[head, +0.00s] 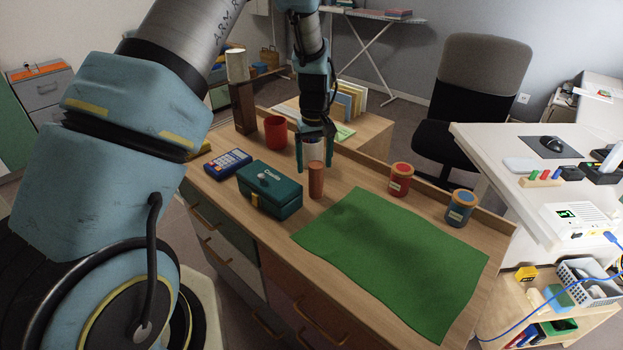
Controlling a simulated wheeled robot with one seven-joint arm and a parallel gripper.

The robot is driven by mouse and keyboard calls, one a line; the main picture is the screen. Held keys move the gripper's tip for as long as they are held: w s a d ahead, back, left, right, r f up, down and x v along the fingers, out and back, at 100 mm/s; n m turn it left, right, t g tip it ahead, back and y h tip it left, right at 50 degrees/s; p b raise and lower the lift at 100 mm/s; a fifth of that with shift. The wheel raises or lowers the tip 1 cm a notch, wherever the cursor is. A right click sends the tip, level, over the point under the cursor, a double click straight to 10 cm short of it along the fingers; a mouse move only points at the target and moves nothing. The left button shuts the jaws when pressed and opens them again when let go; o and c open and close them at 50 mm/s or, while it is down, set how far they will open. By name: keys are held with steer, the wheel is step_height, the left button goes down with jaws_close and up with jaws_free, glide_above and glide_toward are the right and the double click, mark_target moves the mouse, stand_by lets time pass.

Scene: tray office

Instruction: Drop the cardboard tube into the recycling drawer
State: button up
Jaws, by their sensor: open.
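The cardboard tube (316,182) is a brown cylinder standing upright on the wooden desk, right of the teal box. My gripper (314,166) points down over it, with its fingers apart. The tube's top shows at fingertip height between the two fingers; I cannot tell whether they touch it. The desk front has several drawers with wooden handles, including a pale one (232,268) and a reddish-brown one (300,308). They look shut. I cannot tell which is the recycling drawer, and my arm hides part of the left side.
A teal box (270,192), blue calculator (228,162), red cup (276,132), red jar (400,180) and blue jar (460,207) stand around the tube. A green mat (395,255) lies flat and empty on the right. A raised edge runs along the desk's back.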

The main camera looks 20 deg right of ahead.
mark_target(316, 185)
step_height(316, 185, down, 3)
steer(key=shift+f+p, duration=0.1)
steer(key=shift+p, duration=0.2)
steer(key=shift+d+f+p, duration=0.15)
steer(key=shift+f+p, duration=0.55)
steer(key=shift+f, duration=0.65)
steer(key=shift+d+f+p, duration=0.1)
steer(key=shift+f+p, duration=0.6)
steer(key=shift+f, duration=0.6)
jaws_close()
